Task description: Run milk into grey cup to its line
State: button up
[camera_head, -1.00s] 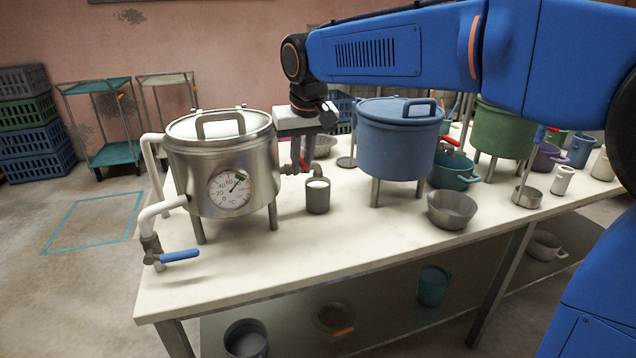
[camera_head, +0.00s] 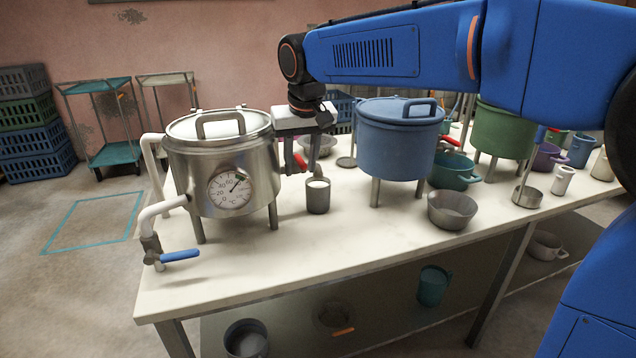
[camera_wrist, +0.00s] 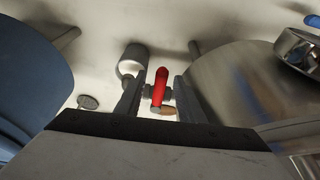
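The grey cup (camera_head: 318,197) stands upright on the table with white milk (camera_head: 318,184) near its rim; its line cannot be made out. It also shows in the wrist view (camera_wrist: 131,58). My gripper (camera_head: 297,163) is beside the steel pot (camera_head: 222,170), just left of and behind the cup. In the wrist view my gripper (camera_wrist: 159,95) has its fingers apart, on either side of the red tap handle (camera_wrist: 161,82), with gaps to both. The handle also shows in the head view (camera_head: 301,162). The spout is mostly hidden; I cannot tell whether milk runs.
A blue pot (camera_head: 395,145) stands right of the cup and a grey bowl (camera_head: 452,210) in front of that pot. A blue-handled tap (camera_head: 180,256) sticks out at the steel pot's front left. The front of the table (camera_head: 260,270) is clear.

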jog(key=shift+r, duration=3.5)
jog(key=shift+r, duration=0.25)
jog(key=v, duration=1.7)
jog(key=s+d+f+m, duration=0.1)
jog(key=s+d+f, duration=0.4)
jog(key=d+f, duration=0.4)
jog(key=s+d+f+m, duration=0.1)
jog(key=s+d+f, duration=0.5)
jog(key=d+f, duration=0.3)
jog(key=s+d+f, duration=0.3)
jog(key=s+f, duration=0.1)
jog(key=f, duration=0.3)
jog(key=s+d+f+t, duration=0.1)
jog(key=s+d+f, duration=0.3)
jog(key=f, duration=0.3)
jog(key=s+d+f+m+h, duration=0.1)
jog(key=s+d+f, duration=0.2)
jog(key=s+f, duration=0.3)
jog(key=shift+s+d+f+t, duration=0.15)
jog(key=shift+s+f+t, duration=0.15)
jog(key=shift+f, duration=0.4)
